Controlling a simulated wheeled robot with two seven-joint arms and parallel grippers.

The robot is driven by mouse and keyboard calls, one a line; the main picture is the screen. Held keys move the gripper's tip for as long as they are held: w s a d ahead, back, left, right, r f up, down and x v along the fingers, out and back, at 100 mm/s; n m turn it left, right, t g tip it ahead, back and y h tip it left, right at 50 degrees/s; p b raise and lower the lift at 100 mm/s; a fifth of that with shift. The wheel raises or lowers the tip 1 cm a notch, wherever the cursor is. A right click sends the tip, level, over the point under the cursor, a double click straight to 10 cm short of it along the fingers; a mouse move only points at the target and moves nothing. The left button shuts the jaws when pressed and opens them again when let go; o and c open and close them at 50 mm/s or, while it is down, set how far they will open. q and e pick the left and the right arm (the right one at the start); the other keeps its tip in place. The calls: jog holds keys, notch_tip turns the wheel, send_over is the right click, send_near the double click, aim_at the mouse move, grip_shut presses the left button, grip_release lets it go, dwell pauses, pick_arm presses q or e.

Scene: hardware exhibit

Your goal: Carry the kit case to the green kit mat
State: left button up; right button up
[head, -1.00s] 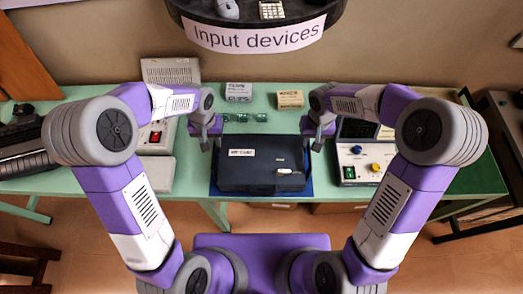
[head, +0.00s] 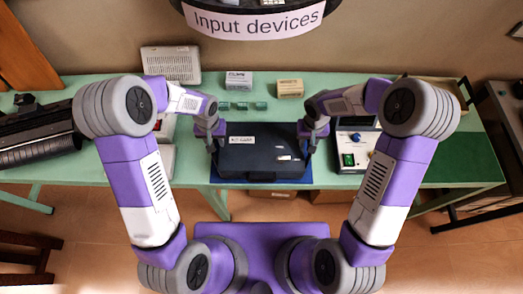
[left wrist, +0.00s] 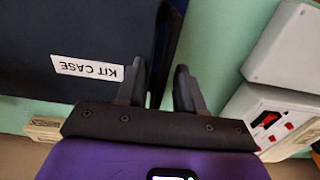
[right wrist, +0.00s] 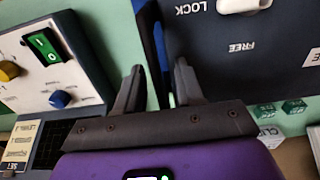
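The kit case (head: 262,158) is a dark, flat case with a white label, lying on a blue mat (head: 232,181) on the table. Its "KIT CASE" label (left wrist: 87,67) shows in the left wrist view. My left gripper (head: 212,143) is at the case's left side, and my right gripper (head: 312,141) at its right side. In the left wrist view my open fingers (left wrist: 157,88) have the case's edge between them. In the right wrist view my open fingers (right wrist: 159,86) are likewise at the opposite edge. The green kit mat (head: 462,158) lies at the table's right end.
A control box (head: 355,150) with knobs and a green switch stands close right of the case. A white device (left wrist: 280,118) with a red switch is left of it. Small green blocks (head: 242,106) and two small label boxes (head: 290,88) are behind. A dark printer-like machine (head: 38,137) stands far left.

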pick_arm(q)
jog(key=shift+f, duration=0.1)
pick_arm(e)
jog(key=shift+f, duration=0.1)
pick_arm(q)
grip_shut()
pick_arm(e)
grip_shut()
pick_arm(q)
jog(key=shift+w, duration=0.1)
dwell(1.0)
